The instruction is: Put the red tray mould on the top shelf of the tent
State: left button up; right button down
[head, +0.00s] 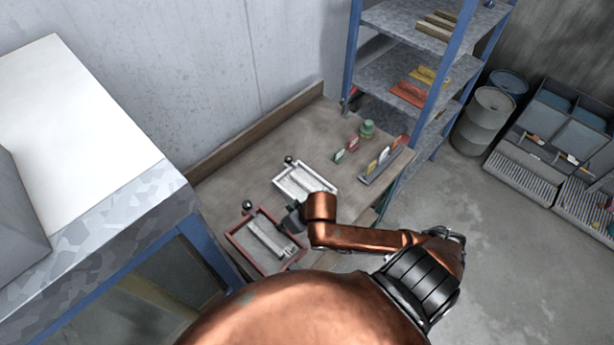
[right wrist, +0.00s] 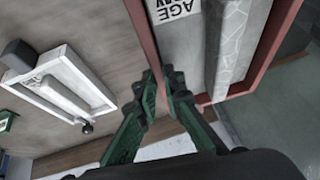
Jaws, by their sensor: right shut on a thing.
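The red tray mould (head: 244,257) has a red rim and a pale inside with a raised grey bar. It is at the front of the wooden bench in the head view, with a black knob beside its far corner. My right gripper (head: 294,220) is at its right side. In the right wrist view the green fingers (right wrist: 160,92) are shut on the near red rim (right wrist: 144,36), and part of a printed label shows inside. Whether the mould is clear of the bench I cannot tell. No tent is clearly recognisable. My left gripper is not in view.
A white tray mould (head: 305,180) lies just behind on the bench (head: 240,180). Small bottles and a card holder (head: 378,170) stand farther right. A blue-posted shelf rack (head: 415,60) rises behind. A white-topped, blue-framed structure (head: 80,120) stands close on the left. Drums and bins stand right.

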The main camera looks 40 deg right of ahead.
jog(key=w+b, duration=0.2)
jog(key=b, duration=0.1)
jog(key=shift+w+a, duration=0.2)
jog(key=shift+w, duration=0.15)
jog(key=b, duration=0.2)
send_over(277, 207)
jog(key=shift+h, duration=0.3)
jog(key=shift+w+f, duration=0.1)
jog(key=shift+f, duration=6.25)
jog(key=shift+f, duration=0.1)
jog(key=c, duration=2.4)
grip_release()
jog(key=shift+f, duration=0.15)
jog(key=o, duration=0.4)
jog(key=shift+c, duration=0.2)
